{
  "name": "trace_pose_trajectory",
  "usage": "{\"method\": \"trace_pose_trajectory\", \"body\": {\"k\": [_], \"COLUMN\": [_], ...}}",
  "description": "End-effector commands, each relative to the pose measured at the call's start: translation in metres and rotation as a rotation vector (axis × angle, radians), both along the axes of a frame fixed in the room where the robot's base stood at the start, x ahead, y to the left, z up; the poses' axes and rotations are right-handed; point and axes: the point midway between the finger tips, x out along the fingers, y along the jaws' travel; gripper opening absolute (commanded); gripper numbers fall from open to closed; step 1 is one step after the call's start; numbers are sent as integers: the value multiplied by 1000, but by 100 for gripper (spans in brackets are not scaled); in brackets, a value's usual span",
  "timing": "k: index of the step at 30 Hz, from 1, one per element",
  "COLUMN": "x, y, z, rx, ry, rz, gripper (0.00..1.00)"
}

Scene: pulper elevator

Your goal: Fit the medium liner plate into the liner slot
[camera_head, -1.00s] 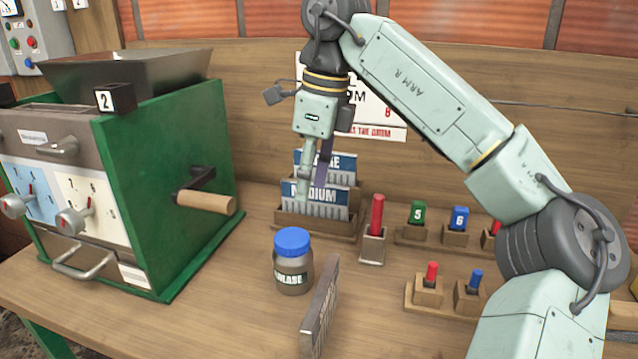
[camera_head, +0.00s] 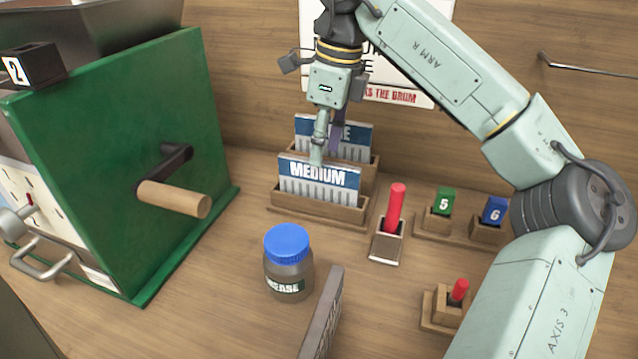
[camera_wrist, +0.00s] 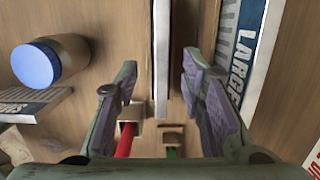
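The medium liner plate (camera_head: 318,180) has a blue MEDIUM label and stands upright in the front slot of a wooden rack (camera_head: 318,212). My gripper (camera_head: 327,150) points down at its top edge. In the wrist view, the plate's thin edge (camera_wrist: 161,50) lies between my open fingers (camera_wrist: 160,85), with a visible gap on both sides. The large liner plate (camera_head: 355,135) stands behind it, and its LARGE label (camera_wrist: 240,50) shows at the right of the wrist view. I cannot make out the liner slot.
A green machine (camera_head: 120,170) with a wooden-handled crank (camera_head: 174,199) stands at left. A blue-lidded grease jar (camera_head: 288,265) and a grey upright plate (camera_head: 322,318) are in front of the rack. A red-handled tool (camera_head: 395,208) and small numbered blocks (camera_head: 444,202) stand to the right.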

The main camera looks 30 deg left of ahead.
Motion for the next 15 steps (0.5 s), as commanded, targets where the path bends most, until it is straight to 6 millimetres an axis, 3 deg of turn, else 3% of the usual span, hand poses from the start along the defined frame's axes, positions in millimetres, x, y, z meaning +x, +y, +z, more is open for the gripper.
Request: {"method": "trace_pose_trajectory", "body": {"k": [15], "x": [-2], "y": [7], "z": [-54], "rx": [1], "ry": [0], "rz": [1], "gripper": [37]}}
